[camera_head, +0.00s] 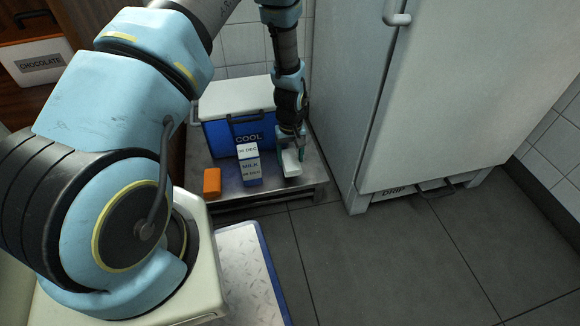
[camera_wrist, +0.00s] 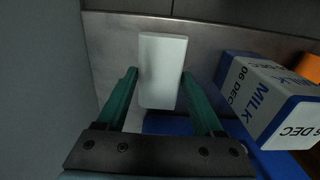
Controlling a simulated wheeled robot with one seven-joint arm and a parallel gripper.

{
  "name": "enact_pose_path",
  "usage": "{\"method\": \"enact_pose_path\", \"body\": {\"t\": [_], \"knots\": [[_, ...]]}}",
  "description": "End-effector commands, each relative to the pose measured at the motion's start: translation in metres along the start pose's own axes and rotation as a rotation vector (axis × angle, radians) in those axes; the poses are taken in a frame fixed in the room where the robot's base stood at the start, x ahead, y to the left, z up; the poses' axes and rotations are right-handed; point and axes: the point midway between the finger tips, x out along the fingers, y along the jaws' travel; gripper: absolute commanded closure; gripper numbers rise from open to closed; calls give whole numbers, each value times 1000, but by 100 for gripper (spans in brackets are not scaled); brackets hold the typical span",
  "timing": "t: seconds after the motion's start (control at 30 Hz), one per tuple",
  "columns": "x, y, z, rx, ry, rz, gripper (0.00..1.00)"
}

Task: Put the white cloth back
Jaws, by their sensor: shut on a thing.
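The white cloth (camera_head: 291,162) shows as a small white folded slab at the right front of a low metal stand (camera_head: 240,200). In the wrist view the cloth (camera_wrist: 162,70) lies between the two green fingers. My gripper (camera_head: 296,150) is shut on it and points down; it also shows in the wrist view (camera_wrist: 160,78). I cannot tell whether the cloth touches the stand's top.
A milk carton (camera_head: 249,168) stands just left of the cloth, with an orange block (camera_head: 212,182) farther left. A blue COOL box (camera_head: 222,138) with a white lid is behind. A white cabinet (camera_head: 440,100) with a DRIP drawer (camera_head: 400,191) stands right. A CHOCOLATE bin (camera_head: 30,77) is upper left.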

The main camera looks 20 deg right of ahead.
Motion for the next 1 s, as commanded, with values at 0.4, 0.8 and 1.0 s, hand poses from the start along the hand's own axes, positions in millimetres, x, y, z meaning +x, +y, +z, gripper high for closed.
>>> {"method": "enact_pose_path", "body": {"t": [0.4,0.8,1.0], "knots": [[35,0,0,0,0,0,76],[36,0,0,0,0,0,9],[36,0,0,0,0,0,1]]}}
